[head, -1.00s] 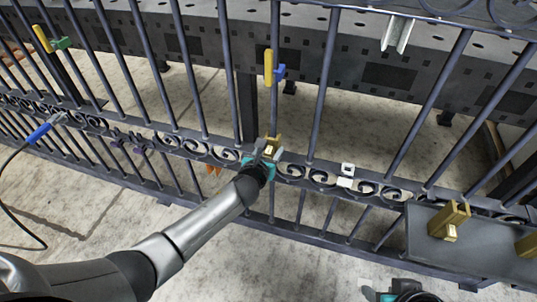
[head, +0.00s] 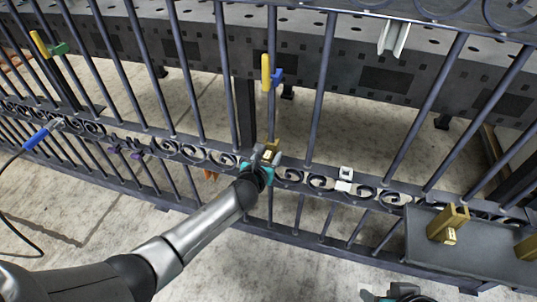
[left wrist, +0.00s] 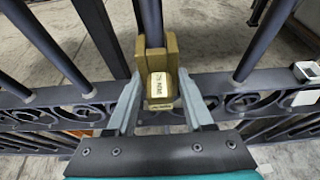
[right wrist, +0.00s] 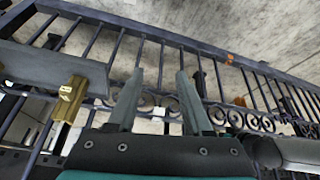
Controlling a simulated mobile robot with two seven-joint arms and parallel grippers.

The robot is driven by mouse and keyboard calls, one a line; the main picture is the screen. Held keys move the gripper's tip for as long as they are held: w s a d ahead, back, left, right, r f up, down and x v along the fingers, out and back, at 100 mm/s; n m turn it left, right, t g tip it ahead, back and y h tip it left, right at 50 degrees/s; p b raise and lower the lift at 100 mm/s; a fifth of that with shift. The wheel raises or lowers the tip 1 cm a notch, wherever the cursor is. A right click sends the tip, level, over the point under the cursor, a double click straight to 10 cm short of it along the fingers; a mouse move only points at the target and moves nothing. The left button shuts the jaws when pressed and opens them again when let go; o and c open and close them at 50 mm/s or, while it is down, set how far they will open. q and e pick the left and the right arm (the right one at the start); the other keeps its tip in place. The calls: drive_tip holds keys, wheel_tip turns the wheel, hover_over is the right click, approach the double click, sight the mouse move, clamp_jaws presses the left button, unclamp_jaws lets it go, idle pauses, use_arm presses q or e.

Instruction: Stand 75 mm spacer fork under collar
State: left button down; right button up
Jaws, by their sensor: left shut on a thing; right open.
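A brass-coloured spacer fork (head: 271,149) stands upright at a vertical bar of the gate, just over the scroll band. In the left wrist view the fork (left wrist: 158,62) has the bar between its prongs and a pale label that appears to read 75 mm. My left gripper (head: 264,158) is shut on the fork, one finger on each side in the left wrist view (left wrist: 158,105). Whether the fork's foot touches the rail is hidden. I cannot make out the collar for certain. My right gripper (right wrist: 158,85) is open and empty, low at the front in the head view (head: 398,292).
A grey tray (head: 425,262) on the right holds other brass forks (head: 447,224). A yellow-and-blue clamp (head: 267,73) sits higher on the same bar; a yellow-and-green one (head: 45,46) is far left. A white square piece (head: 345,178) is on the scroll band. A blue-handled tool (head: 37,137) trails a cable.

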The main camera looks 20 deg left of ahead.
use_arm(q)
drive_tip(key=shift+c, duration=1)
unclamp_jaws()
drive_tip(key=shift+s+r+p, duration=0.15)
drive_tip(key=shift+s+p, duration=0.15)
drive_tip(key=p+v, duration=0.7)
drive_tip(key=v, duration=0.7)
drive_tip(key=shift+s+r, duration=0.2)
use_arm(e)
drive_tip(key=s+d+f+g, duration=0.1)
drive_tip(key=s+f, duration=0.3)
drive_tip(key=f, duration=1)
drive_tip(key=shift+g, duration=0.9)
